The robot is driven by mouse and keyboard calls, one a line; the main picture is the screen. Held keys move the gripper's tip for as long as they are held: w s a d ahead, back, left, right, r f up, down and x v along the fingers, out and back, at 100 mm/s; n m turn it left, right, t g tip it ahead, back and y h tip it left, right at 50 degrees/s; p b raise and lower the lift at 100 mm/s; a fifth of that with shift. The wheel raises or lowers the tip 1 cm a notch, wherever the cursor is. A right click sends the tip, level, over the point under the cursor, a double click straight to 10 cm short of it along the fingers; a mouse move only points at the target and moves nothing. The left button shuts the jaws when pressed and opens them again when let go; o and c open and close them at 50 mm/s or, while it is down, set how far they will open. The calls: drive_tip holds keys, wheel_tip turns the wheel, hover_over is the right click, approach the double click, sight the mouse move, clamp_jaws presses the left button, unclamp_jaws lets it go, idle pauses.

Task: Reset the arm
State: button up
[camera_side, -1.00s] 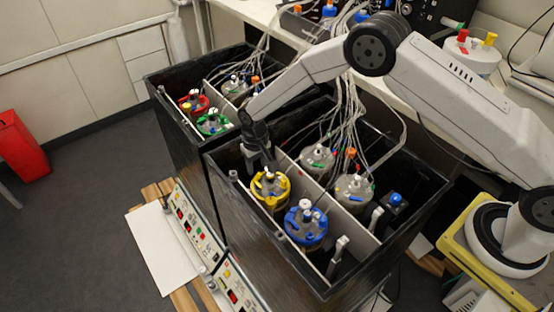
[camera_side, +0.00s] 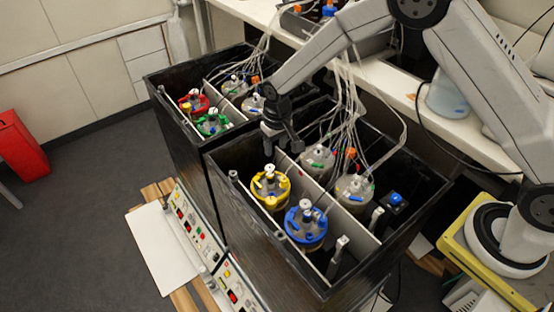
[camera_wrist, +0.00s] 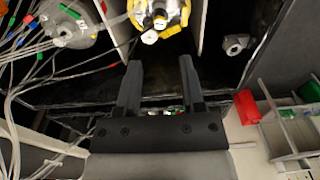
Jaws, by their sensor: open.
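My gripper (camera_side: 270,140) hangs over the back corner of the front black shaker box (camera_side: 290,262) in the side view, behind and above the yellow-ringed bioreactor (camera_side: 270,188). In the wrist view my gripper (camera_wrist: 158,82) shows two dark fingers spread apart with nothing between them. The yellow-ringed bioreactor (camera_wrist: 160,14) is at the top of the wrist view, beyond the fingertips and apart from them. A blue-ringed bioreactor (camera_side: 306,225) stands in front of it in the same box.
Clear-lidded bioreactors (camera_side: 354,190) with cables stand in the box's right compartment. The rear box (camera_side: 172,120) holds a red-ringed vessel (camera_side: 194,102) and a green-ringed vessel (camera_side: 212,124). Cable bundles (camera_side: 345,110) hang close to my arm. A red bin (camera_side: 22,145) stands at the left.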

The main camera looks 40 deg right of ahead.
drive_tip(key=s+d+r, duration=0.3)
drive_tip(key=s, duration=0.4)
drive_tip(key=s+d+r+t, duration=0.1)
drive_tip(key=s+d+r, duration=0.3)
drive_tip(key=s, duration=0.3)
drive_tip(key=s+d+r+t, duration=0.1)
drive_tip(key=s+d+r, duration=0.2)
drive_tip(key=s, duration=0.4)
drive_tip(key=shift+s+d+r, duration=0.35)
drive_tip(key=shift+r, duration=0.3)
